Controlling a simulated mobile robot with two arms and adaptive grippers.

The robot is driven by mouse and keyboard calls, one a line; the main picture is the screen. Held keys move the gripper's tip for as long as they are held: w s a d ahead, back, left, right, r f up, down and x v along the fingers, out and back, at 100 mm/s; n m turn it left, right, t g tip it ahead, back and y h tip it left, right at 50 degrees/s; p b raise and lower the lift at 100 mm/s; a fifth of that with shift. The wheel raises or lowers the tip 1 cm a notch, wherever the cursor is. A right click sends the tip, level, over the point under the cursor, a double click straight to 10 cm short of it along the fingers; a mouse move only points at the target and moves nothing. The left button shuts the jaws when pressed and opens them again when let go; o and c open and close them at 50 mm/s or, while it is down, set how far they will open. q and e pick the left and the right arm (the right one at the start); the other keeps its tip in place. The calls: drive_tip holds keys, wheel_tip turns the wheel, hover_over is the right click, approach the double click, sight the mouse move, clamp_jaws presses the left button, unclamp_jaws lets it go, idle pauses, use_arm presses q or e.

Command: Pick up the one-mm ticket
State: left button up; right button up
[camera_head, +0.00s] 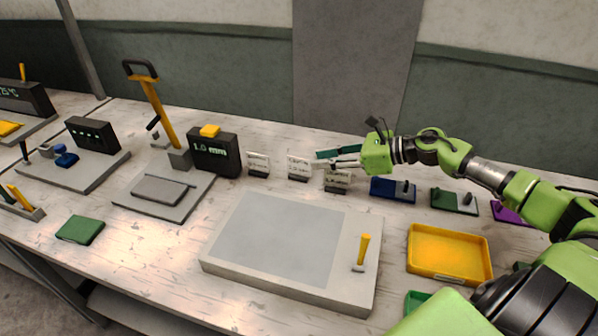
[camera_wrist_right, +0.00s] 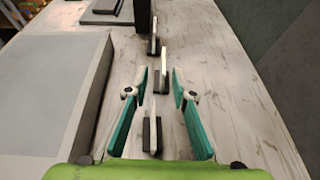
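Three small white tickets in dark holders stand in a row behind the grey-topped plate: a left one (camera_head: 258,162), a middle one (camera_head: 298,166) and a right one (camera_head: 337,181). Their print is too small to tell which is the one-mm ticket. My right gripper (camera_head: 328,158) is open and empty, reaching left above the row near the middle and right tickets. In the right wrist view, its teal fingers (camera_wrist_right: 160,82) are spread wide. The middle ticket (camera_wrist_right: 163,70) stands upright between or just beyond the tips, and the right ticket (camera_wrist_right: 152,128) is nearer the palm. My left gripper is out of view.
A dark display box (camera_head: 214,152) reading "1.0 mm" stands left of the tickets, beside a yellow-handled lever press (camera_head: 162,110). Blue (camera_head: 390,190) and green (camera_head: 452,202) blocks stand to the right. A yellow tray (camera_head: 449,276) lies at front right. The grey-topped plate (camera_head: 225,262) fills the front middle.

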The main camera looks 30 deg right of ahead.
sight(306, 160)
drive_tip(key=shift+w+a+f, duration=0.1)
drive_tip(key=shift+w+a, duration=0.05)
drive_tip(key=shift+w, duration=0.25)
drive_tip(key=shift+w+a+f+p, duration=0.15)
drive_tip(key=shift+w+a+p, duration=0.1)
drive_tip(key=shift+w+p, duration=0.35)
drive_tip(key=shift+x, duration=1)
drive_tip(key=shift+w+a+f+p, duration=0.25)
drive_tip(key=shift+w+f+p, duration=0.1)
drive_tip(key=shift+w+f, duration=0.05)
clamp_jaws()
